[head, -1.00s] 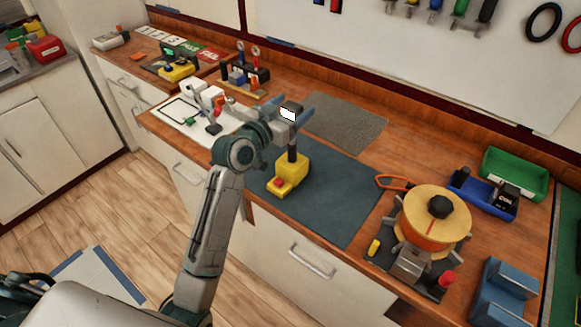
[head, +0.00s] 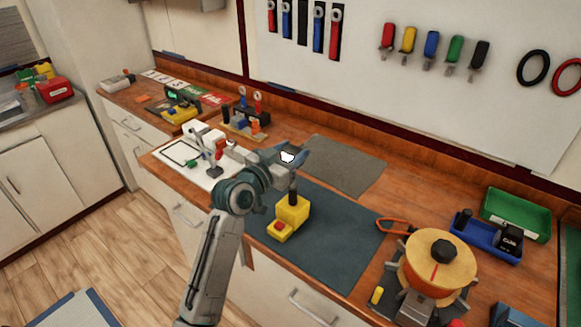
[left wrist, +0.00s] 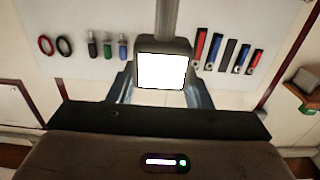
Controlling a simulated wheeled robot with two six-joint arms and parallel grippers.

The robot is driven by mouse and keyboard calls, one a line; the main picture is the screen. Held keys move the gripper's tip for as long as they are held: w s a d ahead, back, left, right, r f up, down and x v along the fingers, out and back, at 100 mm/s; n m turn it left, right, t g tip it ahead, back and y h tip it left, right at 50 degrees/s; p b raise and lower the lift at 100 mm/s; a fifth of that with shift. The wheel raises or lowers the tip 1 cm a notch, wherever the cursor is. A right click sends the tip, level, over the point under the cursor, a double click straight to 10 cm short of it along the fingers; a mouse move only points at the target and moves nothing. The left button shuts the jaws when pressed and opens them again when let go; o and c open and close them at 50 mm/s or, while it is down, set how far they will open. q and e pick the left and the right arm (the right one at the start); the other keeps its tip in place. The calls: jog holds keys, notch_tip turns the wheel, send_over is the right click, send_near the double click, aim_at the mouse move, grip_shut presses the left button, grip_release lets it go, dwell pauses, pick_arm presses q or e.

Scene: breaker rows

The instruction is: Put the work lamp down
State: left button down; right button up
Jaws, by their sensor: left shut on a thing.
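The work lamp has a yellow base (head: 290,212) with a red button, a dark stem and a head with a bright white face (head: 288,157). My left gripper (head: 292,153) is shut on it near the head, with the lamp upright below. The base appears over the dark blue mat (head: 335,245); I cannot tell whether it touches. In the left wrist view the lit lamp head (left wrist: 162,70) sits between my left gripper's fingers (left wrist: 160,92), with the grey stem running up. My right gripper is not in view.
A yellow-topped reel (head: 438,265) and an orange-handled tool (head: 397,226) are right of the mat. Blue (head: 485,238) and green bins (head: 517,215) stand behind them. A grey mat (head: 345,165) lies clear behind the lamp. A white board (head: 183,153) with parts is at left.

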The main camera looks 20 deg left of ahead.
pick_arm(q)
jog(key=shift+r+b, duration=0.6)
jog(key=shift+r, duration=0.95)
jog(key=shift+s, duration=0.2)
jog(key=s+r+b, duration=0.1)
jog(key=s, duration=1.4)
jog(key=shift+s+a+r, duration=0.35)
jog(key=shift+r, duration=0.05)
jog(key=shift+w, duration=0.15)
